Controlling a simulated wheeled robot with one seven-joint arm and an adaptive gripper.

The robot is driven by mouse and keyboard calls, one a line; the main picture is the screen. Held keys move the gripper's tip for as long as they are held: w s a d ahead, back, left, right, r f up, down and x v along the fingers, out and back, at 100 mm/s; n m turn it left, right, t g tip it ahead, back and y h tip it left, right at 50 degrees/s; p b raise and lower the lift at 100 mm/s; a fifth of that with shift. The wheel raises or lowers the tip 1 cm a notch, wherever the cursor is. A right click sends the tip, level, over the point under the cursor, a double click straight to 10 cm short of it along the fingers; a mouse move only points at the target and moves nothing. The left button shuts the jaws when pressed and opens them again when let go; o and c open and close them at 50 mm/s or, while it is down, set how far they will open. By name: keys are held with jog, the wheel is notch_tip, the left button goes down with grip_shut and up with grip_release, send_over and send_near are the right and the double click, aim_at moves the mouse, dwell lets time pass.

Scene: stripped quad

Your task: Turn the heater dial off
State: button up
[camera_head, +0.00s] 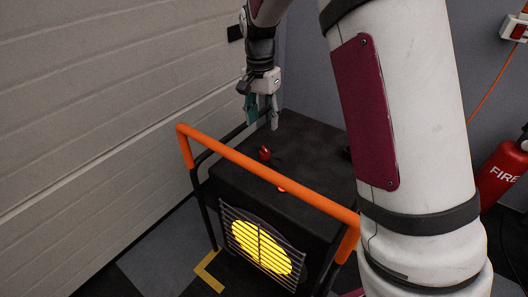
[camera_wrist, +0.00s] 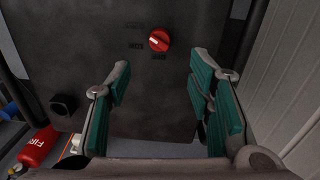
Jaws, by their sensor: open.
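The heater (camera_head: 315,140) is a dark box with a glowing yellow grille (camera_head: 258,247) on its front. A red dial (camera_head: 265,153) stands on its dark top. My gripper (camera_head: 261,118) is above the back of the heater top, pointing down, apart from the dial. In the wrist view my gripper (camera_wrist: 160,82) shows spread green-padded fingers with nothing between them; the dial lies beyond the fingertips.
An orange bar (camera_head: 260,172) runs across the heater's front, partly hiding a second small red part (camera_head: 281,189). A dark round fitting (camera_wrist: 62,104) sits near one panel edge. A pale ribbed wall (camera_head: 90,100) stands close at left. A red fire extinguisher (camera_head: 503,172) stands at right.

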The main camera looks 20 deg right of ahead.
aim_at(265, 148)
jog(key=f+b, duration=0.2)
jog(key=f, duration=0.3)
jog(key=f+b, duration=0.2)
jog(key=f, duration=0.4)
jog(key=shift+s+d, duration=0.2)
grip_shut()
